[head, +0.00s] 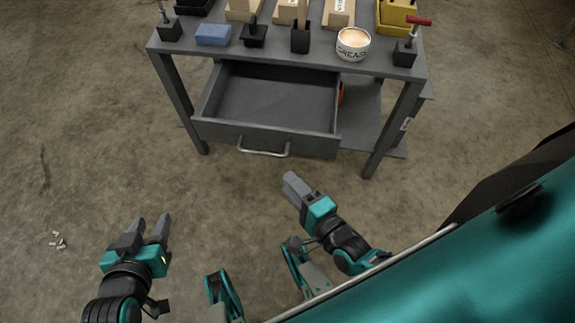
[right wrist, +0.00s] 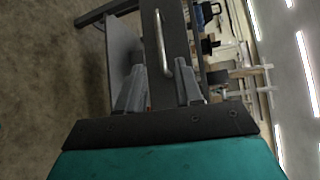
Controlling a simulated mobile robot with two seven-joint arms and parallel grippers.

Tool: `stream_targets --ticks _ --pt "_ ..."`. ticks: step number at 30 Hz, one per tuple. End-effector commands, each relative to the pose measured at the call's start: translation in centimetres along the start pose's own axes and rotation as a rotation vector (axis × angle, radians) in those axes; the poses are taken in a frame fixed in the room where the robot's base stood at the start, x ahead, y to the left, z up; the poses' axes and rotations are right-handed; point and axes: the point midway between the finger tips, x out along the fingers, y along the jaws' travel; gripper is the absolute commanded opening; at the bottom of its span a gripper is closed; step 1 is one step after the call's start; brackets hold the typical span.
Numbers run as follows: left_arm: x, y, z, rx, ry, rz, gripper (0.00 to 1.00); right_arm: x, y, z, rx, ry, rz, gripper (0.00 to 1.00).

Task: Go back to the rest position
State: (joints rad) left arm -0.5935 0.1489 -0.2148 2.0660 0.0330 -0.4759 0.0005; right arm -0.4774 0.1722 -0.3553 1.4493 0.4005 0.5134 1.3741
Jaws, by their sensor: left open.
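My left gripper (head: 154,222) is over the bare floor at the lower left of the head view, its two fingers apart and nothing between them. My right gripper (head: 289,180) is in front of the workbench, just short of the drawer. The right wrist view shows its two fingers (right wrist: 160,88) apart, with no object held. The grey drawer (head: 232,132) is pulled out and looks empty inside. Its metal handle (head: 263,152) is apart from my right gripper in the head view. In the right wrist view the handle (right wrist: 160,45) appears beyond and between the fingertips.
The dark grey workbench (head: 275,53) carries a blue block (head: 213,35), a round white tin (head: 353,43), wooden blocks, a yellow box (head: 397,17) and several tools in black stands. A lower shelf (head: 362,110) sits under it. Small pale bits (head: 58,241) lie on otherwise clear floor at left.

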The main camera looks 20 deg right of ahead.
Motion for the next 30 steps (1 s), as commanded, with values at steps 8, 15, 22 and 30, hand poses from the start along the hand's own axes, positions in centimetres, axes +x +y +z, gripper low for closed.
stream_targets --ticks 8,15,22,30 --pt "0.0 0.0 0.0 0.000 0.000 0.000 0.43 0.0 0.0 0.0 0.000 0.000 0.000 0.35" --pt "-0.1 0.0 0.0 0.001 0.000 0.000 0.43 0.1 0.0 0.0 -0.005 -0.001 0.001 0.35" --pt "-0.1 -0.1 0.0 0.004 0.000 0.000 0.43 0.9 -1.5 1.3 -0.306 -0.063 0.067 0.35" --pt "-0.1 -0.1 0.0 0.005 0.000 0.000 0.43 1.1 -4.8 2.0 -1.079 -0.226 0.209 0.35"
